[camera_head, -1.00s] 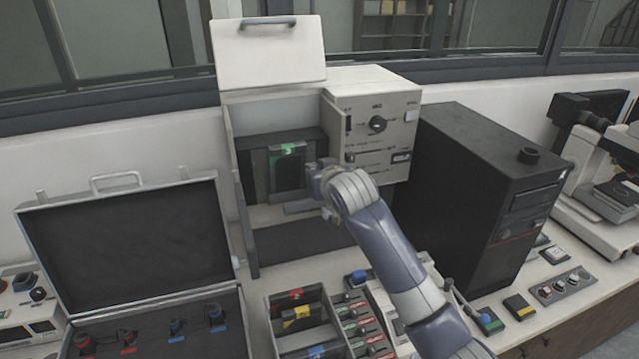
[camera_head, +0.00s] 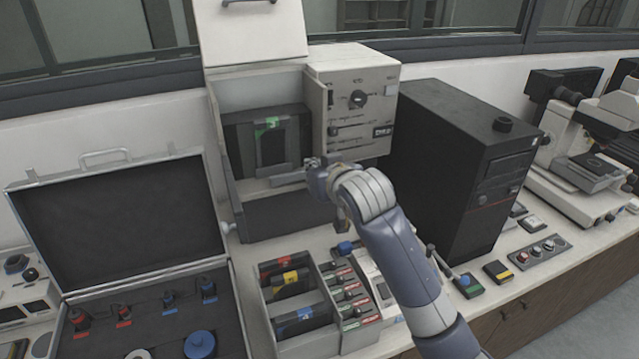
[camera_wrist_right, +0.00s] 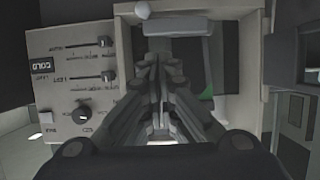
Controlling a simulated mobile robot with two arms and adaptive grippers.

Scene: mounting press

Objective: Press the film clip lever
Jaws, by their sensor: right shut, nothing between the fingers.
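The mounting press (camera_head: 352,62) is a pale box with its lid up and its front compartment open. Inside stands a black film holder (camera_head: 272,148) with a green tag. A grey bar (camera_head: 288,179), which looks like the film clip lever, sticks out below the holder; in the wrist view it shows as a pale bar (camera_wrist_right: 178,27) beyond the fingertips. My right gripper (camera_head: 318,166) is shut and empty, at the right end of this bar. The wrist view shows its closed fingers (camera_wrist_right: 161,65) just short of the bar; I cannot tell whether they touch. My left gripper is not seen.
The press's control panel (camera_head: 362,128) with a knob is right beside my gripper. A black tower (camera_head: 450,150) stands to the right. An open case (camera_head: 120,225) lies at left. A divided tray (camera_head: 300,290) of coloured-label boxes sits in front.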

